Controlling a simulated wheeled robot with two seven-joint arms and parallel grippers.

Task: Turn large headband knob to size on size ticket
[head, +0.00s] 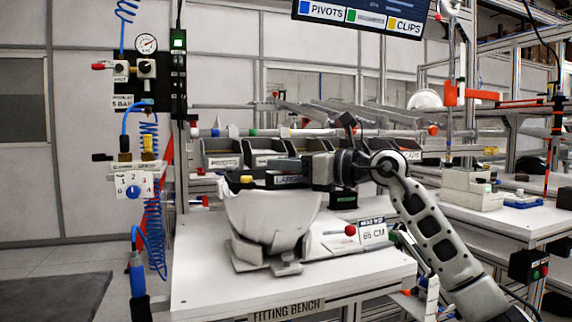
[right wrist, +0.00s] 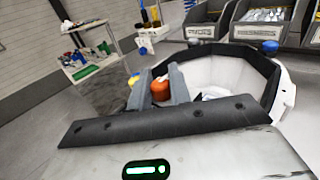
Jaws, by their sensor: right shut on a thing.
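The pale helmet shell (head: 270,216) stands open side up on a stand on the fitting bench. A dark label reading LARGE (head: 288,180) shows at its rim. In the right wrist view, my right gripper (right wrist: 161,88) is shut on an orange-red knob (right wrist: 161,91) at the shell's rim, with one grey finger on each side. In the head view the gripper reaches the rim from the right and the knob is hidden. The size ticket (head: 373,233) stands on the bench right of the shell; it seems to read 65 CM. My left gripper is not in view.
A red ball-ended part (head: 350,230) sits between shell and ticket. Parts bins (head: 222,153) stand behind the bench. A blue coiled hose (head: 153,235) hangs at the left. The bench's front left (head: 205,285) is clear.

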